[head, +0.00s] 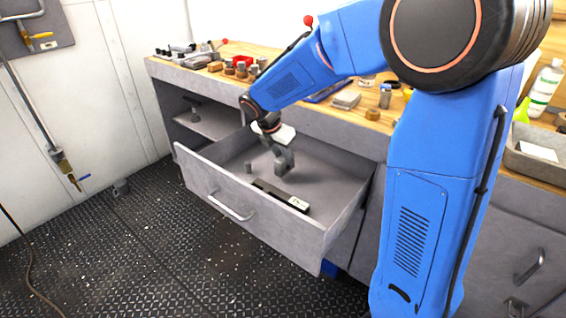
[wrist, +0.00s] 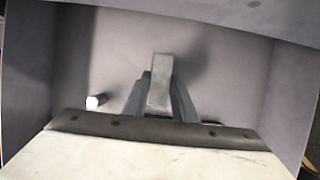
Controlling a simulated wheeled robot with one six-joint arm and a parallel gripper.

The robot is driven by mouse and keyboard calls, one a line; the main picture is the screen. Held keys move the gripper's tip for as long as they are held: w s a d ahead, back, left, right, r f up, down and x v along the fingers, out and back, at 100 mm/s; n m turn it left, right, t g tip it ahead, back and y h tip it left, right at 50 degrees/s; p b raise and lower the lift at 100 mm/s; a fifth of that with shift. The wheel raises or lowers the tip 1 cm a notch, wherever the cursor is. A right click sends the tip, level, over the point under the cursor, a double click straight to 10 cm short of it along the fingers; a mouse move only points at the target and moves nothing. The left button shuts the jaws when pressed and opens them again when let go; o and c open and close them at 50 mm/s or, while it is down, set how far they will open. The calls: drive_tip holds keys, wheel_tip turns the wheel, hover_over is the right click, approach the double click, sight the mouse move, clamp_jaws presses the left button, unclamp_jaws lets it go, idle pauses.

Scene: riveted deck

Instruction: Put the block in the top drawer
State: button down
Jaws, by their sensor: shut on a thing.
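The top drawer (head: 230,199) is pulled open below the workbench. My gripper (head: 285,165) reaches down inside the drawer, below the level of its rim. It is shut on a grey block, which shows between the fingers in the wrist view (wrist: 160,82). In the head view the block is hard to tell apart from the grey fingers. I cannot tell whether the block touches the drawer floor.
A dark flat item with a pale label (head: 298,203) lies in the drawer near its front wall. A small grey cylinder (head: 248,168) stands at the drawer's left; a pale cylinder (wrist: 95,102) shows in the wrist view. The wooden benchtop (head: 272,53) holds many items.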

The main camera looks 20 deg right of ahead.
drive_tip(key=shift+f, duration=1.35)
drive_tip(key=shift+f, duration=0.1)
drive_tip(key=c, duration=1.5)
unclamp_jaws()
drive_tip(key=shift+o, duration=0.2)
drive_tip(key=v, duration=1.2)
drive_tip(key=s+d+r+m+y, duration=0.1)
drive_tip(key=s+d+m, duration=0.3)
drive_tip(key=s+m, duration=0.3)
drive_tip(key=s+d+r+m+y, duration=0.15)
drive_tip(key=s+d+m, duration=0.25)
drive_tip(key=s, duration=0.4)
drive_tip(key=s+d+f+m+t, duration=0.1)
drive_tip(key=s+f+m, duration=0.1)
drive_tip(key=s+m, duration=0.5)
drive_tip(key=s+d+f+m+t+y, duration=0.1)
drive_tip(key=s+m, duration=0.6)
drive_tip(key=s, duration=0.2)
drive_tip(key=shift+s+d+f, duration=0.35)
drive_tip(key=shift+d+f, duration=0.05)
